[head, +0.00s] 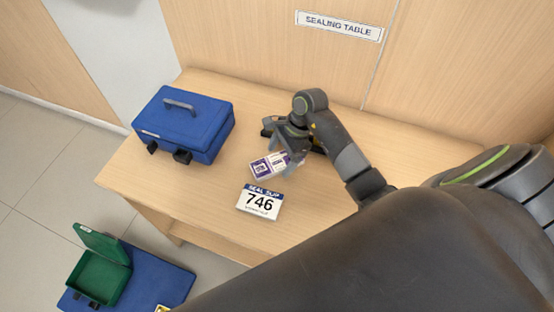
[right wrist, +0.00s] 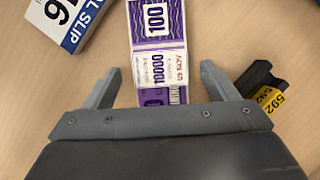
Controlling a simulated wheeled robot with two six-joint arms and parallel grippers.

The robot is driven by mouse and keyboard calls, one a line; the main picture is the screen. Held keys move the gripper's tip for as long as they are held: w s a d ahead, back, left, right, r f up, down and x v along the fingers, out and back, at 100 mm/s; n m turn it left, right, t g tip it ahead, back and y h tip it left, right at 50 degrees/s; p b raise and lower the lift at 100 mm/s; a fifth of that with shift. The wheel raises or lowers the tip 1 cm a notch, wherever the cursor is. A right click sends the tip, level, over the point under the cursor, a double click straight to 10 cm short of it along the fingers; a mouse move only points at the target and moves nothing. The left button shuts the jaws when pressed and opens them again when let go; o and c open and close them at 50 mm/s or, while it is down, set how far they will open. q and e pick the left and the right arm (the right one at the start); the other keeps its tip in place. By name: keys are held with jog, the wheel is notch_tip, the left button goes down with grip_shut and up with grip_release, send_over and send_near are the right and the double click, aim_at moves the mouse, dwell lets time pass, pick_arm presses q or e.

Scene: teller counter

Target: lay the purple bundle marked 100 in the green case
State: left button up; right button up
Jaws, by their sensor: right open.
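The purple bundle (head: 262,168) lies on the table, partly covered by my right gripper (head: 285,152) in the head view. In the right wrist view the bundle (right wrist: 157,22) shows a 100 mark and a white band reading 10000. My right gripper (right wrist: 160,72) is open, with one finger on each side of the bundle's banded part; whether the fingers touch it I cannot tell. The small green case (head: 95,278) stands with its lid up at the lower left, below the table. My left gripper is not in view.
A shut blue case (head: 184,124) stands on the table's left. A seal slip sign 746 (head: 260,203) lies in front of the bundle. A black object with a yellow 592 tag (right wrist: 268,97) is right of the gripper. The green case rests on a blue surface (head: 160,275).

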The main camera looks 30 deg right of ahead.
jog(key=shift+a+f, duration=0.1)
jog(key=shift+f, duration=0.25)
jog(key=c, duration=1.1)
jog(key=shift+r, duration=0.1)
